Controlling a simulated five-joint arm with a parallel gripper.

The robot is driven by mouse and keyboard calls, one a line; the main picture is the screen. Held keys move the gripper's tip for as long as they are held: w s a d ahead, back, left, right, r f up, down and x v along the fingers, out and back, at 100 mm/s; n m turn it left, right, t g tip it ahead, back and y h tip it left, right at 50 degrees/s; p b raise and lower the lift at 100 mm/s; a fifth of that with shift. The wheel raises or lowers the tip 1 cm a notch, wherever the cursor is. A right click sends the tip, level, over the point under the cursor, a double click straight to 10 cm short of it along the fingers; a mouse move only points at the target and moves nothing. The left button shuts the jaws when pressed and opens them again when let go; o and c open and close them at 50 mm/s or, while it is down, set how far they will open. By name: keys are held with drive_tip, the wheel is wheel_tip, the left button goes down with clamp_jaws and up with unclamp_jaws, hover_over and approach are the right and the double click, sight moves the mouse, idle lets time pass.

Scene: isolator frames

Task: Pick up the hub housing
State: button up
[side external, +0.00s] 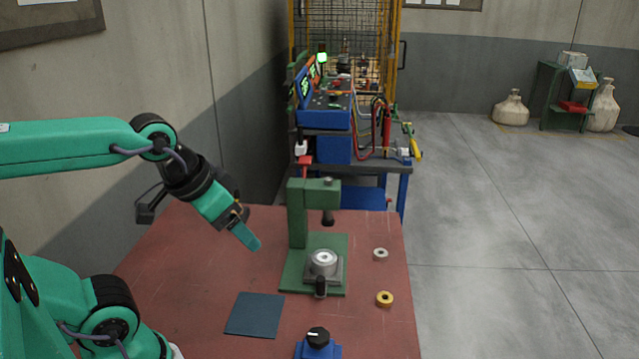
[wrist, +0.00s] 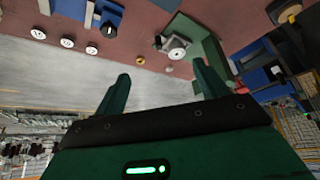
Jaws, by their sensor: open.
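A silver round part (side external: 323,261), which looks like the hub housing, sits in the square nest of the green press (side external: 298,228) on the red bench. In the wrist view a pale round part (wrist: 176,46) shows beside the green press (wrist: 206,46), beyond my fingertips. My gripper (side external: 249,238) is in the air to the left of the press, pointing down and right. In the wrist view my gripper (wrist: 164,76) has its two green fingers apart, with nothing between them.
A small silver ring (side external: 380,254) and a brass ring (side external: 385,298) lie right of the press. A dark mat (side external: 255,314) lies in front left. A blue box with a black knob (side external: 318,343) is at the front. The press column and ram (side external: 328,216) stand behind and above the part.

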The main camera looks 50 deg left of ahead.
drive_tip(key=shift+w, duration=0.1)
drive_tip(key=n+g, duration=0.5)
drive_tip(key=n, duration=0.4)
hover_over(324, 264)
drive_tip(key=a, duration=0.1)
drive_tip(key=f, duration=1.2)
drive_tip(key=shift+w+a, duration=0.15)
drive_tip(key=shift+w, duration=0.1)
drive_tip(key=shift+w+a+f+g, duration=0.1)
drive_tip(key=shift+w+f+g, duration=0.25)
drive_tip(key=shift+f, duration=0.25)
drive_tip(key=shift+f, duration=0.1)
drive_tip(key=shift+f, duration=1.25)
drive_tip(key=shift+f, duration=0.1)
